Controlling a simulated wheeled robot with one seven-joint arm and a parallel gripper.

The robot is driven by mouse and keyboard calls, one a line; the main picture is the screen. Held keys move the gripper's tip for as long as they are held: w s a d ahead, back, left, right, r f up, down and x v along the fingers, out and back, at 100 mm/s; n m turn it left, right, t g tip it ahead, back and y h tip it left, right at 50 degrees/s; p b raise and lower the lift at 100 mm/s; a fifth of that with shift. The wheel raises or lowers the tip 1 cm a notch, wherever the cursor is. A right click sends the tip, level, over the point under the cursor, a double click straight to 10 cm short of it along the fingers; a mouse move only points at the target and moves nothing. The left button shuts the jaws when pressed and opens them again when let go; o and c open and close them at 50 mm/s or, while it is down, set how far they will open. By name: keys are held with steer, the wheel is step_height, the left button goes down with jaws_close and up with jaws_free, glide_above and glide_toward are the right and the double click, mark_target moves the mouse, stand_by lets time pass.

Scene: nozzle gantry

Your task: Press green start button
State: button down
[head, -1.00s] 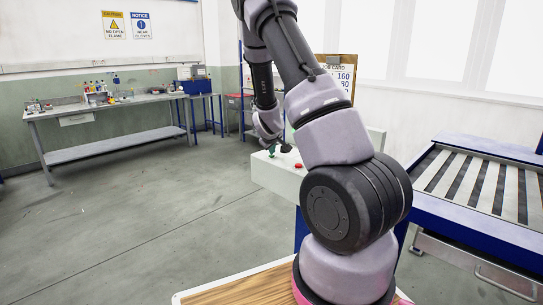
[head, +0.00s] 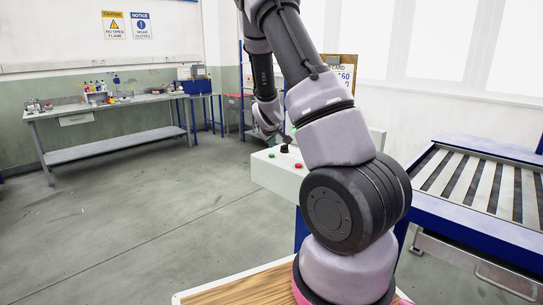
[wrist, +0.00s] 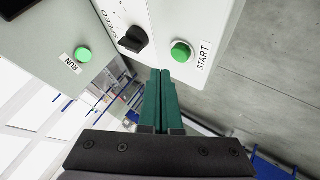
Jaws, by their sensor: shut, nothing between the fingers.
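The green start button (head: 271,155) sits at the left of the pale control box's top in the head view. In the wrist view the round green button (wrist: 181,52) is beside the printed word START. My gripper (wrist: 160,72) has its two green fingers together, with nothing between them. The fingertips appear just below and left of the button in that picture, apart from it. In the head view my gripper is small and partly hidden, above the box. Whether the button is pushed in cannot be told.
A black speed knob (wrist: 133,40) is close beside the start button. A green RUN light (wrist: 83,54) is on the neighbouring panel face. A red button (head: 298,165) is on the box top. A conveyor (head: 480,185) stands right; open floor lies left.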

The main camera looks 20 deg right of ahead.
mark_target(272, 156)
steer(key=shift+r, duration=1.9)
steer(key=s+a+r+m+y, duration=0.3)
steer(key=s+a+r, duration=0.3)
steer(key=s+r, duration=0.3)
steer(key=s+a+r+m+y, duration=0.2)
steer(key=s+a+r, duration=0.3)
steer(key=s+r, duration=0.3)
steer(key=s+a+r+m, duration=0.1)
steer(key=s+a+r, duration=0.1)
steer(key=s, duration=0.7)
steer(key=s+a+r+m+y, duration=0.1)
steer(key=s+a+r, duration=0.2)
steer(key=s, duration=0.6)
steer(key=shift+s+a+r+m+g, duration=0.15)
steer(key=shift+s+a+m+g, duration=0.2)
steer(key=shift+a, duration=0.6)
